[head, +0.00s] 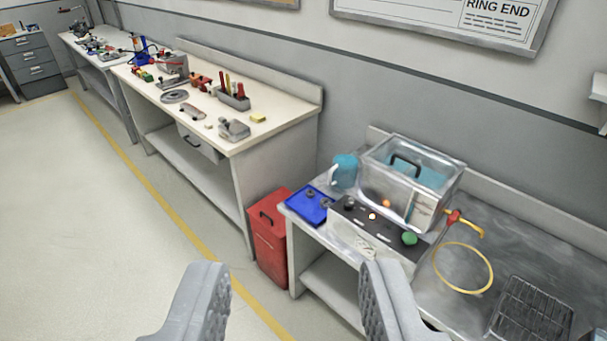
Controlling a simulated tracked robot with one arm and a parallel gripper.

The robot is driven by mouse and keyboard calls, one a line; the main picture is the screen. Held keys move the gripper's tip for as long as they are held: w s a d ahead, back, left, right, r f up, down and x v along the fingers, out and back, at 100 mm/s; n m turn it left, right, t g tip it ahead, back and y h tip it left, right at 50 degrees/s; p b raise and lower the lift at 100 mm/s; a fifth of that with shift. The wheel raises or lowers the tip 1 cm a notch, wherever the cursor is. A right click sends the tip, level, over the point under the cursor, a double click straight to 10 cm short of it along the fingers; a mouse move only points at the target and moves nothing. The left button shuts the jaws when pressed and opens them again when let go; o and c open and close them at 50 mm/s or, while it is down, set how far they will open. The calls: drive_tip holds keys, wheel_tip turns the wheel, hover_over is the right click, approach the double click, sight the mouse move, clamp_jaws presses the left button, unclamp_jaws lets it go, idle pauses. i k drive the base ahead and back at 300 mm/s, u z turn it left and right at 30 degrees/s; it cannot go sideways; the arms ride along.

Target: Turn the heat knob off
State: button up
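A dark control panel (378,227) runs along the front of a clear-lidded water tank (408,170) on the metal bench at right. A small black knob (349,202) sits at its left end. An orange light (386,203), a small pale light (372,216) and a green button (409,238) are also there. The labels are too small to read, so I cannot tell the knob's setting. My gripper (295,268) is open and empty. Its fingers are wide apart in the foreground, nearer to me than the bench and apart from the panel.
A blue tray (306,207) and a teal jug (344,169) stand left of the tank. A yellow hoop (462,267) and a wire rack (531,313) lie to the right. A red bin (268,243) stands by the bench. The floor (90,230) at left is clear.

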sight(348, 204)
drive_tip(key=z, duration=0.15)
drive_tip(key=i, duration=1.6)
drive_tip(key=z, duration=0.7)
